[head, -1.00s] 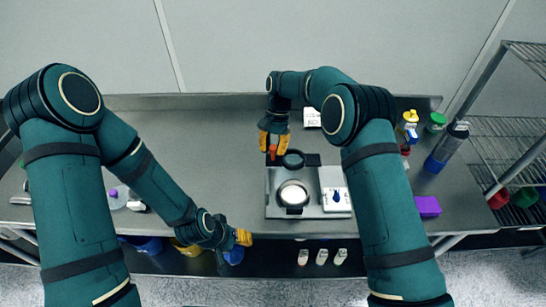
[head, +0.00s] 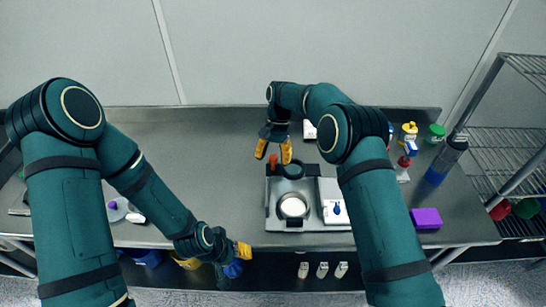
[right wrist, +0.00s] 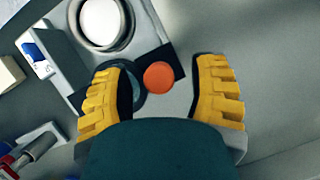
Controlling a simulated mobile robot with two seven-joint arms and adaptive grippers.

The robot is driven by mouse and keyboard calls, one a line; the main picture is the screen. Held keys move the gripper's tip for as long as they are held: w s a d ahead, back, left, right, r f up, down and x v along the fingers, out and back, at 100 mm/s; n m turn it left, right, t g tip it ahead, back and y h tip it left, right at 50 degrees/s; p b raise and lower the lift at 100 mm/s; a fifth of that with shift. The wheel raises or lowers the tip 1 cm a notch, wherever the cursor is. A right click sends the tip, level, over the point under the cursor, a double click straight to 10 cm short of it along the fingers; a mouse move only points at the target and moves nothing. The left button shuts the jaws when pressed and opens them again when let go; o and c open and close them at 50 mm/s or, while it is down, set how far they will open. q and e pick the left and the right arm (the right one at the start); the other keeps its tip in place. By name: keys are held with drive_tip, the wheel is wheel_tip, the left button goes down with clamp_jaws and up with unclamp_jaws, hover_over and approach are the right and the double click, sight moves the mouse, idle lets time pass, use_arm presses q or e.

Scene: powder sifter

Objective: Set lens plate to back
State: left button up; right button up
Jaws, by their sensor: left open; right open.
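The lens plate (head: 312,159) is a dark flat plate with a round ring, at the back of the grey sifter device (head: 270,218). An orange-red knob (head: 272,160) stands at its left end in the head view. In the right wrist view the dark plate (right wrist: 172,56) shows with the orange knob (right wrist: 159,75). My right gripper (head: 273,158) is open above the knob; in its wrist view (right wrist: 165,105) the knob shows between the spread yellow fingers, touching neither. A finger hides part of the ring there. My left gripper (head: 241,254) is open and empty near the table's front edge.
A bright white disc (head: 293,207) sits in the device in front of the plate. A white unit with a blue mark (head: 336,212) adjoins on the right. A purple box (head: 426,218) and several bottles stand further right.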

drive_tip(key=a+v, duration=0.1)
drive_tip(key=v, duration=0.6)
drive_tip(key=shift+d, duration=0.5)
